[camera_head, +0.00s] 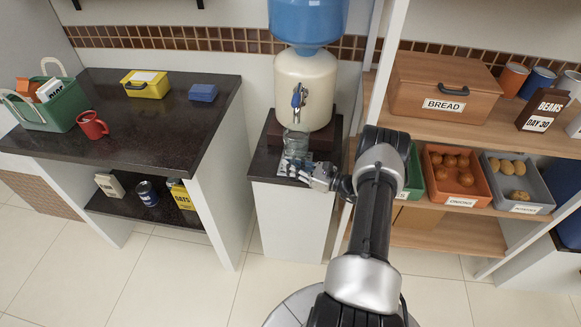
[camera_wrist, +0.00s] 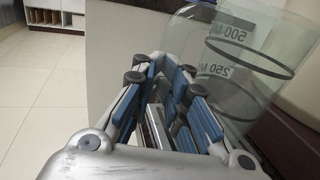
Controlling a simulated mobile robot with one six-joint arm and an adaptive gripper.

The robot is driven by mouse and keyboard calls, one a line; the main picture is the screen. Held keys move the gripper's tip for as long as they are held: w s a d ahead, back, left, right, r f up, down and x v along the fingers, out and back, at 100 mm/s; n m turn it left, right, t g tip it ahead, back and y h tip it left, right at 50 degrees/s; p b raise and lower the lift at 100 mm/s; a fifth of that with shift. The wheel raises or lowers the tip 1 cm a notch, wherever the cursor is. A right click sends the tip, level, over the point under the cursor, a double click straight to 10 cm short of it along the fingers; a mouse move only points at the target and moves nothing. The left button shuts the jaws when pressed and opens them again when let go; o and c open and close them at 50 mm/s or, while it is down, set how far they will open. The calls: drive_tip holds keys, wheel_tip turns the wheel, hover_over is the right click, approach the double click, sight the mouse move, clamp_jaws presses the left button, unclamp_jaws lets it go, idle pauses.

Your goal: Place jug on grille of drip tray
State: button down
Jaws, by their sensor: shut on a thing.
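The jug (camera_head: 295,144) is a clear vessel under the tap of the water dispenser. My gripper (camera_head: 301,166) reaches in from the right at the front of the jug. In the wrist view my gripper's blue-padded fingers (camera_wrist: 168,95) are shut on the jug at its near side; the exact grip is partly hidden. A pale grey patch below the jug is probably the drip tray (camera_head: 285,168), mostly covered. I cannot tell whether the jug touches it.
The water dispenser (camera_head: 305,90) stands on a dark-topped white stand (camera_head: 285,215). A dark counter (camera_head: 150,110) at left holds a red mug (camera_head: 92,125) and a yellow box (camera_head: 146,84). Wooden shelves at right hold a bread box (camera_head: 440,90) and vegetable bins (camera_head: 458,178). The floor in front is clear.

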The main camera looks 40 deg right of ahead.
drive_tip(key=c, duration=2.1)
unclamp_jaws()
drive_tip(key=shift+f, duration=0.15)
drive_tip(key=shift+c, duration=0.2)
drive_tip(key=o, duration=0.6)
drive_tip(key=shift+c, duration=0.2)
